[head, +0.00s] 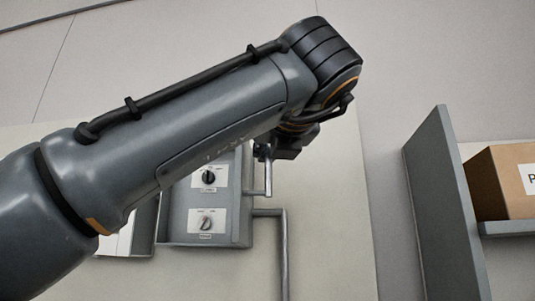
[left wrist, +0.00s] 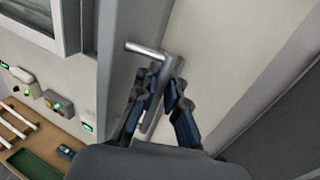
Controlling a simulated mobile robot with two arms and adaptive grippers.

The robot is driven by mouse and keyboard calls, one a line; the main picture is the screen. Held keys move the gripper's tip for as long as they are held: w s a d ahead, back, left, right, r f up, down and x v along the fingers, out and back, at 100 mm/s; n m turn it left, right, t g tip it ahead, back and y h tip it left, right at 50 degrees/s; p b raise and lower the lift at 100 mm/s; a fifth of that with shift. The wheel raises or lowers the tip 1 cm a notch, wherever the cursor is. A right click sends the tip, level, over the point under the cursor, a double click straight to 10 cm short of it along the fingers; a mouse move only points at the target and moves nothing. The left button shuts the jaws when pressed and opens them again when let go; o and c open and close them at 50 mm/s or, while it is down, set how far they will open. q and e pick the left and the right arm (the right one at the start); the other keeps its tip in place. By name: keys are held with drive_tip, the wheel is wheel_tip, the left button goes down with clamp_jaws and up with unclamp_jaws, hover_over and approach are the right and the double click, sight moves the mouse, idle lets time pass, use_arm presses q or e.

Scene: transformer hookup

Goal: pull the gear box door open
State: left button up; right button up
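The gear box (head: 178,226) is a grey cabinet on a pale panel in the head view, with two dark knobs on white plates. My arm hides its upper left part. A metal door handle (head: 268,180) stands at its right side; in the left wrist view it is a bent bar (left wrist: 143,49). My left gripper (head: 279,153) is at the top of the handle, partly hidden by my own wrist. In the left wrist view its two fingers (left wrist: 163,88) are closed in on both sides of the bar. My right gripper is not in view.
A bent metal pipe (head: 284,255) runs down just below and right of the handle. A grey upright panel (head: 445,210) and a shelf with a cardboard box (head: 502,180) stand at the right. The left wrist view shows buttons with green lights (left wrist: 57,104) and a bench (left wrist: 30,130).

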use_arm(q)
drive_tip(key=shift+o, duration=0.4)
drive_tip(key=shift+s+d+r, duration=0.1)
drive_tip(key=shift+s, duration=0.25)
drive_tip(key=s+d, duration=0.2)
drive_tip(key=s, duration=1)
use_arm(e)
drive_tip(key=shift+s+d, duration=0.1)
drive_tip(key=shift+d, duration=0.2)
